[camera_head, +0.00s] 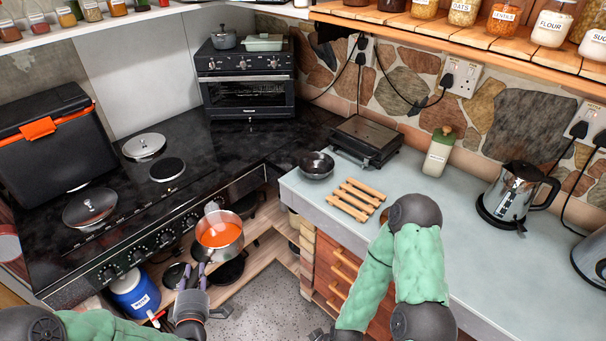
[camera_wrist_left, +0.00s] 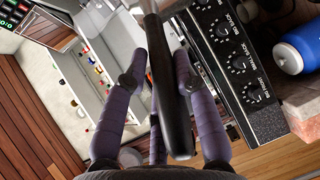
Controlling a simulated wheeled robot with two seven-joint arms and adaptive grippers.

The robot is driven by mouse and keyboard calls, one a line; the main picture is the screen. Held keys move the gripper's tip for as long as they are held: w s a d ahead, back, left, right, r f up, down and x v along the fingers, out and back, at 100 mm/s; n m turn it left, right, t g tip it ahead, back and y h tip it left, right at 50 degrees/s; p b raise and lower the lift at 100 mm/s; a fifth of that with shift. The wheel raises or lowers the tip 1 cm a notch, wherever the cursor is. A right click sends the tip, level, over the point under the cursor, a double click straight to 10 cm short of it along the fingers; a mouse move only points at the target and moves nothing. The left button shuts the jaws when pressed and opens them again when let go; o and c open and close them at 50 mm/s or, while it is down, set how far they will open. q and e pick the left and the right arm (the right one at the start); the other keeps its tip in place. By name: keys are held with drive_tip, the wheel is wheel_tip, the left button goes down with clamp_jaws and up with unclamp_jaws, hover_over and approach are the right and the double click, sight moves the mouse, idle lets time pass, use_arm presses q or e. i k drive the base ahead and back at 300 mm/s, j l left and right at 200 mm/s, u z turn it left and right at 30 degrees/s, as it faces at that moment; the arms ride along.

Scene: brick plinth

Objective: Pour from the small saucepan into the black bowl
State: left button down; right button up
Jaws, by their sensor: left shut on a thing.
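The small saucepan (camera_head: 219,254) is steel and holds an orange-red content. It is held in the air in front of the stove edge and looks about level. My left gripper (camera_head: 193,274) is shut on its dark handle; the left wrist view shows the black handle (camera_wrist_left: 172,95) between the purple fingers (camera_wrist_left: 168,85). The black bowl (camera_head: 316,166) stands upright on the pale counter's near left corner, right of and beyond the saucepan. It looks empty. My right gripper (camera_head: 322,335) only just shows at the bottom edge, largely cut off.
A wooden rack (camera_head: 355,199) lies right of the bowl, and a dark grill (camera_head: 364,142) stands behind it. The stove (camera_head: 120,215) carries lids. Shelves with pans lie below the saucepan.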

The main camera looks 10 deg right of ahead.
sight(316, 165)
drive_tip(key=k+z, duration=0.1)
drive_tip(key=k, duration=0.95)
drive_tip(key=k+l+z, duration=0.1)
drive_tip(key=z, duration=0.9)
drive_tip(key=j+z, duration=0.35)
drive_tip(key=i+j+z, duration=0.1)
drive_tip(key=j+z, duration=0.25)
drive_tip(key=j, duration=0.85)
drive_tip(key=i+j, duration=0.15)
drive_tip(key=j, duration=1.55)
drive_tip(key=i, duration=0.05)
